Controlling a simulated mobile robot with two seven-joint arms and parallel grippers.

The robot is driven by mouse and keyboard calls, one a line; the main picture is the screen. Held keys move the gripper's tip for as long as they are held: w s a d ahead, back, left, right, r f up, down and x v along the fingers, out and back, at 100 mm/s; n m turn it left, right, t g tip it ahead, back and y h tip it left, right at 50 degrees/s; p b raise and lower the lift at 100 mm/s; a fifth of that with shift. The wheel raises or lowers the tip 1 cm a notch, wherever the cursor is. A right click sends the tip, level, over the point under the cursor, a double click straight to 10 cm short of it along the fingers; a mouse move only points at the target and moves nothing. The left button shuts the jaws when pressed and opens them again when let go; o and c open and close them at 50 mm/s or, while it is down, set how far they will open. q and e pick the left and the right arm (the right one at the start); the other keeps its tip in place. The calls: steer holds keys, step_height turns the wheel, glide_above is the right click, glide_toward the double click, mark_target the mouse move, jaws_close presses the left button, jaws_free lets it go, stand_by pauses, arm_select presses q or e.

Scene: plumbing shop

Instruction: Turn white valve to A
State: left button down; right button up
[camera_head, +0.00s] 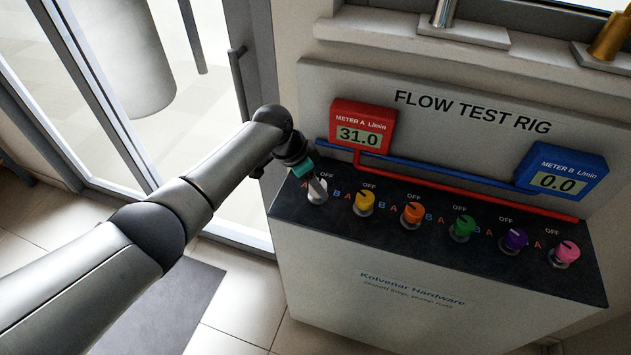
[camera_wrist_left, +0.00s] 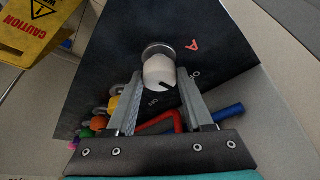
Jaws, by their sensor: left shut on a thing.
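The white valve (camera_head: 317,192) is the leftmost knob on the dark top of the flow test rig. My left gripper (camera_head: 314,180) comes down on it from above and is shut on it. In the left wrist view the white valve (camera_wrist_left: 158,71) sits between the two finger ends, with a short dark mark on its face. A red letter A (camera_wrist_left: 193,46) is printed beside it. Meter A (camera_head: 361,128) reads 31.0 and meter B (camera_head: 563,176) reads 0.0. My right gripper is not in view.
The yellow valve (camera_head: 363,203) is closest to the white one. Orange, green, purple and pink valves follow to the right. Red and blue pipes run behind the row. A glass door stands left of the rig. A yellow caution sign (camera_wrist_left: 32,28) shows in the left wrist view.

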arm_select(q)
steer(key=shift+s+r+n+p, duration=0.15)
steer(key=shift+n+p, duration=0.35)
steer(key=shift+p, duration=0.4)
steer(key=n+t+y+p, duration=0.1)
steer(key=n+p, duration=0.2)
steer(key=p, duration=0.1)
steer(key=shift+d+r, duration=0.1)
steer(key=shift+d, duration=0.05)
steer(key=shift+n+t+y+p, duration=0.3)
steer(key=shift+n+p, duration=0.35)
steer(key=shift+n, duration=0.35)
steer(key=n+p, duration=0.1)
steer(key=n, duration=0.1)
steer(key=shift+d+n+t+y, duration=0.1)
steer(key=shift+n+t+y, duration=0.2)
steer(key=shift+y, duration=0.1)
steer(key=shift+f+n+y+p, duration=0.2)
steer(key=shift+n+y, duration=0.1)
steer(key=shift+n, duration=0.5)
steer(key=shift+f+n+y+p, duration=0.15)
steer(key=shift+n+y, duration=0.15)
steer(key=shift+n, duration=0.5)
steer(key=shift+r, duration=0.1)
steer(key=shift+c, duration=1.4)
jaws_free()
